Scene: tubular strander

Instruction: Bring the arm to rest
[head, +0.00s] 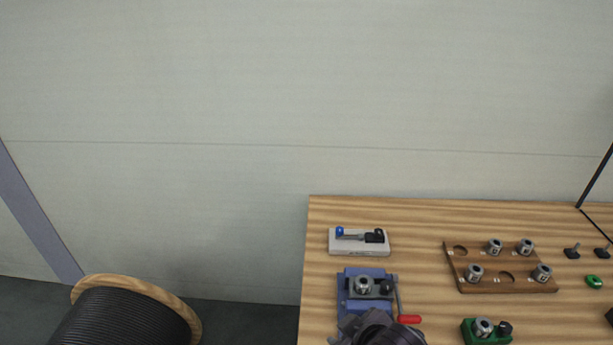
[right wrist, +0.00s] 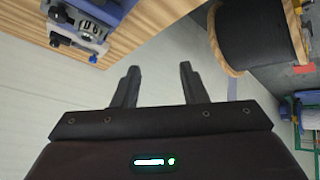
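My right gripper (right wrist: 158,80) is open in the right wrist view, with nothing between its two fingers. In the head view a dark, rounded piece of my arm shows at the bottom edge, in front of the blue fixture (head: 356,287); I cannot make out the fingers there. The blue fixture holds a metal collar and has a red-tipped lever. It also shows at the top left of the right wrist view (right wrist: 112,7). My left gripper is in neither view.
The wooden table (head: 420,215) bears a pale block (head: 345,247), a brown rack (head: 507,284) with several metal collars, and a green block (head: 486,338). A black cable spool (head: 125,320) stands on the floor left of the table. A plain wall rises behind.

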